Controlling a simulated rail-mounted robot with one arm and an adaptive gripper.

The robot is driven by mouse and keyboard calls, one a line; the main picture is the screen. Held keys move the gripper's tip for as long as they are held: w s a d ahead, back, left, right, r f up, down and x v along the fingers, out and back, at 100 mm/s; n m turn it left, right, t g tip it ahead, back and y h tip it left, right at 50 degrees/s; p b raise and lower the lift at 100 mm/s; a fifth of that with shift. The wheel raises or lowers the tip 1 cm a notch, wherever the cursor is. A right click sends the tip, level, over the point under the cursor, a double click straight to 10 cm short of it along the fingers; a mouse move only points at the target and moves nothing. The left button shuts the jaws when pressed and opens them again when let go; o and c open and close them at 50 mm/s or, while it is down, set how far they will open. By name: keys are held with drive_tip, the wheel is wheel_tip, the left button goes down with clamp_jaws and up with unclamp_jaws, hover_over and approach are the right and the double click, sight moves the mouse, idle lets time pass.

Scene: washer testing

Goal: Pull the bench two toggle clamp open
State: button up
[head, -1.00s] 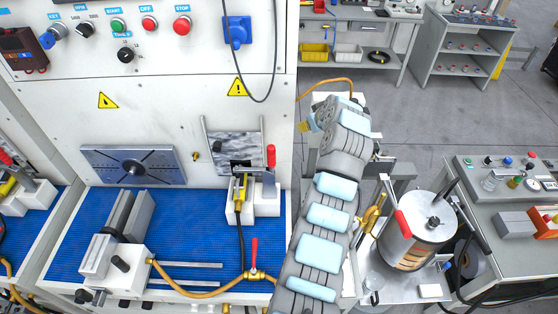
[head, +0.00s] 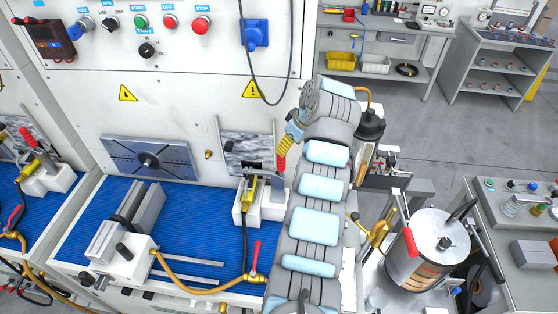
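A toggle clamp (head: 268,190) stands on a white block on the blue-matted middle bench (head: 190,232). Its red handle (head: 282,162) points upward, and a yellow connector with a black cable sits beside it. No label shows which bench is bench two. My gripper (head: 284,147) is a small grey and yellow end piece left of my arm's bend. It overlaps the top of the red handle in the view. I cannot tell whether it touches the handle or whether its fingers are open. My arm partly hides the area right of the clamp.
A vise (head: 125,240) and a red-levered valve (head: 254,262) on an orange hose occupy the middle bench. A second red-handled clamp (head: 42,165) is on the left bench. A metal drum (head: 416,262) stands right of my arm. The control panel wall rises behind.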

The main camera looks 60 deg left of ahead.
sight(279, 162)
drive_tip(key=p+x, duration=0.2)
drive_tip(key=x, duration=0.9)
drive_tip(key=shift+a+f, duration=0.25)
clamp_jaws()
